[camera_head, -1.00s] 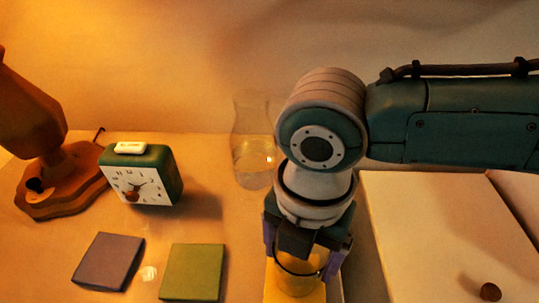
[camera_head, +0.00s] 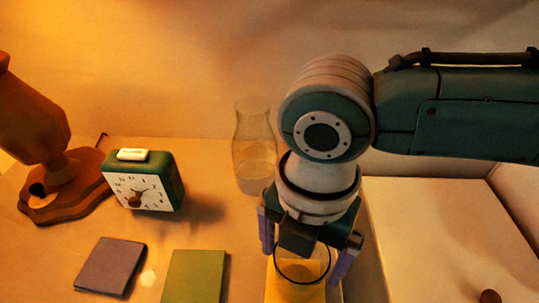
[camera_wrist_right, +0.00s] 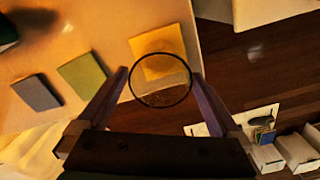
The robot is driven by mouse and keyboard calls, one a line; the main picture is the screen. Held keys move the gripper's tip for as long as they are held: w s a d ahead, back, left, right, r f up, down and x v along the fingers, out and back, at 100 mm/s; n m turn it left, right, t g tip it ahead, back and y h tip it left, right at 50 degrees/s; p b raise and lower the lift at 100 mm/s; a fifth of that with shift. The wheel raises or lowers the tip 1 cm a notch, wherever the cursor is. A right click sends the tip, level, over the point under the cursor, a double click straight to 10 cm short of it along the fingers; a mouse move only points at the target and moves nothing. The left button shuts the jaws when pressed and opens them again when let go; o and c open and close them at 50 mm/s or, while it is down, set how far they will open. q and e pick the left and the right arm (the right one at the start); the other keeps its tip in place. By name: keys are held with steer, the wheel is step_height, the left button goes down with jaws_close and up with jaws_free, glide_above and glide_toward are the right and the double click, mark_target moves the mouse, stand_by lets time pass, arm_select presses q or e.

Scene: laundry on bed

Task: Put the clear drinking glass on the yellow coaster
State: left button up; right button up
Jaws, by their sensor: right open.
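The clear drinking glass (camera_head: 301,272) stands upright over the yellow coaster (camera_head: 275,290) and appears to rest on it; its base is hard to make out. The right wrist view shows the glass's dark round rim (camera_wrist_right: 160,97) overlapping the near part of the coaster (camera_wrist_right: 155,38). My right gripper (camera_head: 306,262) is open, with one purple finger on each side of the glass and gaps between. The fingers also show either side of the rim in the wrist view (camera_wrist_right: 160,85). My left gripper is not in view.
A clear carafe (camera_head: 254,150) stands just behind and left of my right gripper. A green alarm clock (camera_head: 146,180), a lamp (camera_head: 60,165), a purple coaster (camera_head: 111,267) and a green coaster (camera_head: 194,276) are to the left. A pale surface (camera_head: 430,230) lies right.

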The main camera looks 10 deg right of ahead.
step_height(320, 180, up, 10)
steer(key=p, duration=0.2)
steer(key=s+a+m+t+y, duration=0.2)
steer(key=s+a+m+y, duration=0.2)
steer(key=s+a+m, duration=0.45)
steer(key=s+d+m+h, duration=0.2)
steer(key=d+m, duration=0.6)
steer(key=d, duration=0.1)
steer(key=s+d+f+m+t+h, duration=0.1)
steer(key=d+m, duration=0.8)
steer(key=shift+s+t+h, duration=0.3)
steer(key=shift+s+h, duration=0.05)
steer(key=shift+h, duration=0.05)
steer(key=shift+a+f+m, duration=0.1)
steer(key=shift+f+m, duration=0.05)
steer(key=shift+m, duration=0.1)
